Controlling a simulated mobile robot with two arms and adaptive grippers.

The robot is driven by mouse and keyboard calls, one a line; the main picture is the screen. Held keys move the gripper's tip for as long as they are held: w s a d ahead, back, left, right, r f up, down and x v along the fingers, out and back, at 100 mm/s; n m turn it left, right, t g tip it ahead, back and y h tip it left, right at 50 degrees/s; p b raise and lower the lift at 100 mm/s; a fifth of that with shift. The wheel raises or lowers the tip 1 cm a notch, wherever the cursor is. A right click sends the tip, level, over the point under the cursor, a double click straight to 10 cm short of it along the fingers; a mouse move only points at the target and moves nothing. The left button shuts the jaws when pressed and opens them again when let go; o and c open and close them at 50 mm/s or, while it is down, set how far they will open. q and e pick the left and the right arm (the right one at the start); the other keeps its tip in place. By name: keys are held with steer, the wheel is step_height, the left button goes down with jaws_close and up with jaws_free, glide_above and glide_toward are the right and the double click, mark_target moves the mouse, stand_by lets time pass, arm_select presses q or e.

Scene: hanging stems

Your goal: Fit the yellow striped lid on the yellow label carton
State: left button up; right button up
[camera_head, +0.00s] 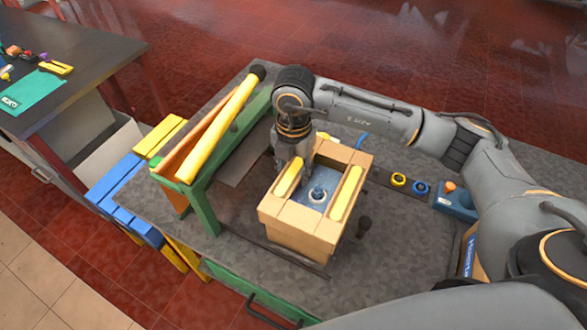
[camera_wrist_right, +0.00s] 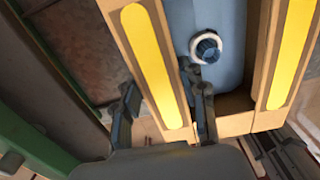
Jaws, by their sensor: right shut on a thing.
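A tan carton (camera_head: 303,240) stands on the grey worktop in the head view. Its top carries two yellow strips, a left one (camera_head: 289,178) and a right one (camera_head: 346,193), with an opening between them. A blue thing with a white-ringed cap (camera_head: 317,195) shows in the opening and in the right wrist view (camera_wrist_right: 206,47). I cannot tell whether the striped top is a separate lid or part of the carton. My right gripper (camera_head: 293,166) is shut on the left striped side, its fingers straddling it in the right wrist view (camera_wrist_right: 166,88). My left gripper is out of view.
A green frame (camera_head: 207,206) holding a long yellow tube (camera_head: 218,130) stands close left of the carton. A yellow ring (camera_head: 398,180), a blue ring (camera_head: 420,188) and a blue box (camera_head: 455,202) lie to the right. A dark knob (camera_head: 364,224) is close beside the carton.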

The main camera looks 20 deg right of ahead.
steer(key=shift+f+b, duration=0.4)
steer(key=shift+f, duration=0.15)
stand_by(0.4)
steer(key=o, duration=1)
steer(key=shift+o, duration=0.2)
steer(key=o, duration=0.4)
steer(key=shift+r, duration=0.2)
steer(key=shift+r+p, duration=0.8)
steer(key=shift+r, duration=0.55)
steer(key=shift+r, duration=0.1)
